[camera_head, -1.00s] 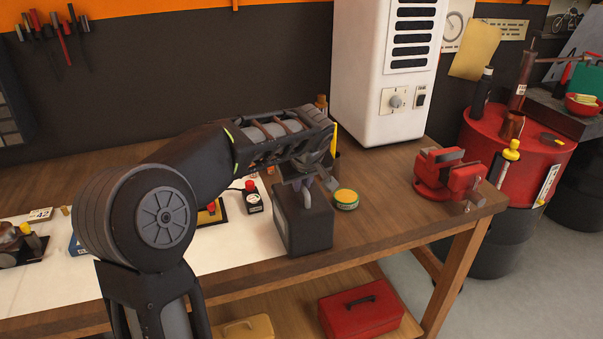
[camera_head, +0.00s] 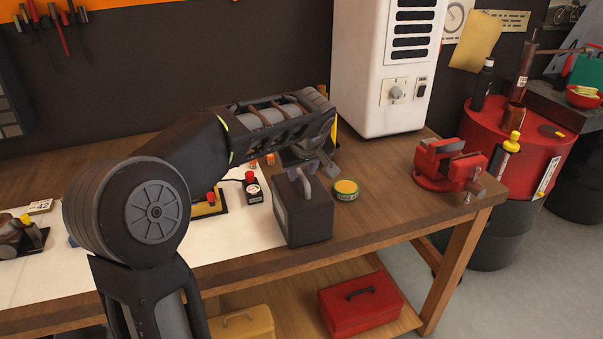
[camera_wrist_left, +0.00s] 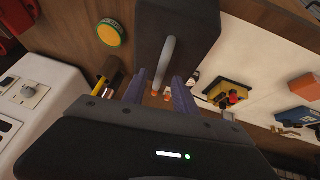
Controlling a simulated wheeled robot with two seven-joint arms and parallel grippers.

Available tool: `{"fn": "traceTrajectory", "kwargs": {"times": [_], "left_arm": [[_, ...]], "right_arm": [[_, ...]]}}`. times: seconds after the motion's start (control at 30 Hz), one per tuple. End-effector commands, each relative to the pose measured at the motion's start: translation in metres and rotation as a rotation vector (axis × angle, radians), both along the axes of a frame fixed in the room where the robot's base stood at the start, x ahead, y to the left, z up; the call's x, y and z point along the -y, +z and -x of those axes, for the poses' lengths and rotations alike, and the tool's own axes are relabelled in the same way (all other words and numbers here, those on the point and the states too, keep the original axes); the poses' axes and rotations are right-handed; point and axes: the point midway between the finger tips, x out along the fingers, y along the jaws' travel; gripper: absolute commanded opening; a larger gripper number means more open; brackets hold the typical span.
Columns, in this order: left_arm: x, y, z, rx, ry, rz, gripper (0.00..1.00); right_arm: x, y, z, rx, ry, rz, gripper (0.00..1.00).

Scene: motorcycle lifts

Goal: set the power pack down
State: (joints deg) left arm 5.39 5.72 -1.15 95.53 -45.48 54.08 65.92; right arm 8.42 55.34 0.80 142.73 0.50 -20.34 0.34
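The power pack is a dark grey box (camera_head: 303,218) with a lighter grey loop handle on top. It stands upright on the wooden workbench (camera_head: 385,215), close to its front edge. In the left wrist view the power pack (camera_wrist_left: 197,30) is at the top, its handle in front of my fingers. My left gripper (camera_head: 326,169) is just above and behind the box. My right gripper is not in view.
A round green and yellow tin (camera_head: 345,190) stands just right of the box, and a red-buttoned device (camera_head: 254,190) stands to its left. A red vise (camera_head: 449,166) is at the bench's right end. A white cabinet (camera_head: 385,70) stands behind. Bare wood lies between tin and vise.

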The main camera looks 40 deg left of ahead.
Motion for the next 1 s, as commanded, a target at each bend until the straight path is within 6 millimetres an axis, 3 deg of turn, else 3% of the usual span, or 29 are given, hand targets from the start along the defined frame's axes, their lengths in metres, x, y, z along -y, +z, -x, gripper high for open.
{"fn": "traceTrajectory", "kwargs": {"times": [0.5, 1.0], "left_arm": [[0.035, 0.08, 0.037, 0.003, -0.001, 0.0, 0.34], [0.038, 0.088, 0.041, -0.001, -0.001, 0.0, 0.34]], "right_arm": [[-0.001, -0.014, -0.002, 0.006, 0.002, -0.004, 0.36], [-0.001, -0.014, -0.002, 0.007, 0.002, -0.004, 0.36]]}}
